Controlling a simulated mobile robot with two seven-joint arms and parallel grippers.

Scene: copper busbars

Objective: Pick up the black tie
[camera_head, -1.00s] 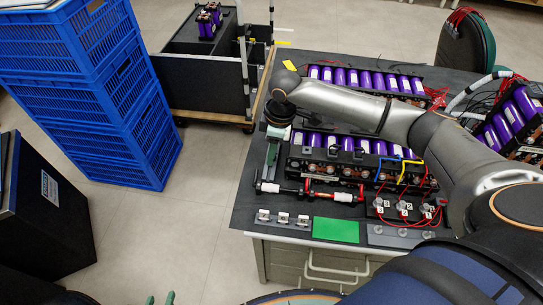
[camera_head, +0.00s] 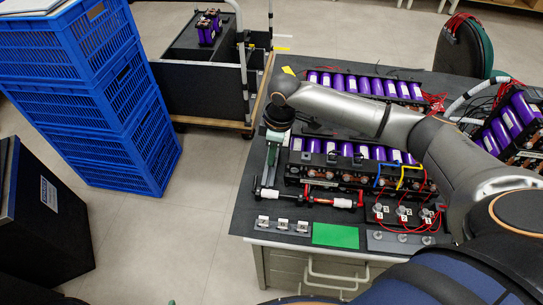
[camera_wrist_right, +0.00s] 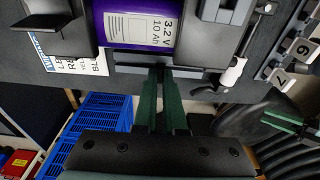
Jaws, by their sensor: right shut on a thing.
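My right gripper (camera_wrist_right: 162,80) has its green fingers close together in the right wrist view. A thin dark strip, which looks like the black tie (camera_wrist_right: 159,71), is between the fingertips, right beside a purple cell's holder. Most of the strip is hidden by the fingers. In the head view the right gripper (camera_head: 267,182) points down at the left edge of the table; the tie cannot be made out there. My left gripper (camera_wrist_right: 290,122) shows at the right of the wrist view, its green fingers apart and empty; only a green tip shows at the head view's bottom edge.
Battery packs with purple cells (camera_head: 350,152) stand on the dark table (camera_head: 246,205) right of the gripper. Blue crates (camera_head: 100,95) stand left, with free floor between.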

